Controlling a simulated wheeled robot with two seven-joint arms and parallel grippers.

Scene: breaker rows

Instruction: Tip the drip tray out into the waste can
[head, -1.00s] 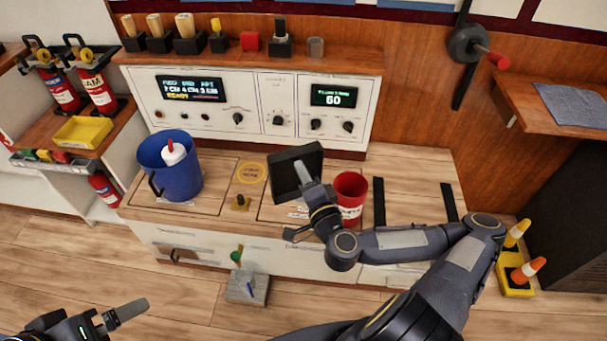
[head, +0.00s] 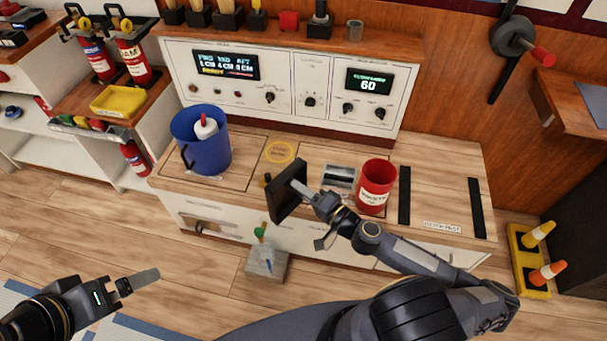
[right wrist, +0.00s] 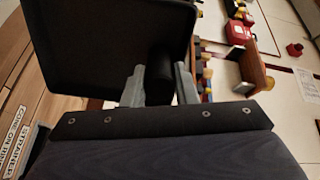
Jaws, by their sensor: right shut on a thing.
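The black square drip tray (head: 287,192) is held up and steeply tilted above the front of the counter, left of the red can. My right gripper (head: 318,200) is shut on its handle; the right wrist view shows the tray (right wrist: 110,45) and its round black grip (right wrist: 160,75) between the fingers. The red can (head: 375,188) with a white label, seemingly the waste can, stands upright just right of the tray and apart from it. My left gripper (head: 122,288) is low at the left, away from the counter; its finger gap is not clear.
A blue bucket (head: 203,140) with a white bottle in it stands on the counter's left. A silver-and-dark slotted piece (head: 340,178) lies left of the can. Black strips (head: 404,196) lie right of it. A control panel (head: 280,85) rises behind.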

